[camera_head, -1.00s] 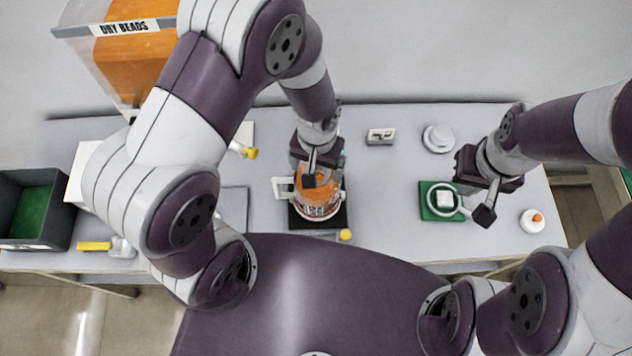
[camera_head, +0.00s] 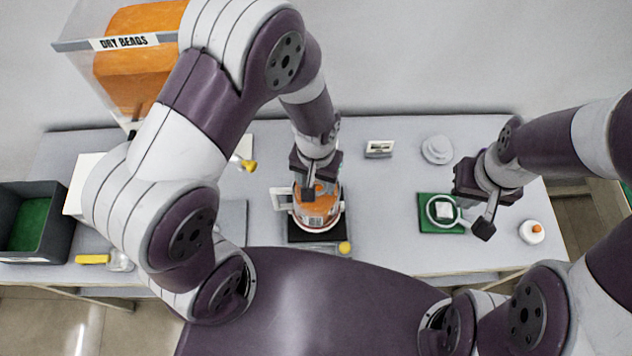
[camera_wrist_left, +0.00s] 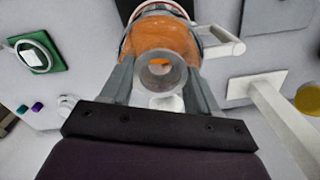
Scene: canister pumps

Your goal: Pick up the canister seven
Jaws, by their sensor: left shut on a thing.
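The canister (camera_head: 316,212) is clear with orange contents, a white side handle and a printed label. I cannot read a seven on it. It stands upright over a black pad (camera_head: 303,238) at the middle of the table; I cannot tell whether its base touches the pad. My left gripper (camera_head: 309,192) is above it, shut on its grey round neck (camera_wrist_left: 161,74), with one finger on each side in the left wrist view. The canister's orange body also shows there (camera_wrist_left: 160,38). My right gripper (camera_head: 482,222) is beside the green pad, away from the canister; its jaw state is unclear.
A green pad (camera_head: 427,225) holds a white block and ring at right. A dark bin (camera_head: 55,240) is at far left. A yellow-capped item (camera_head: 344,248) lies before the black pad.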

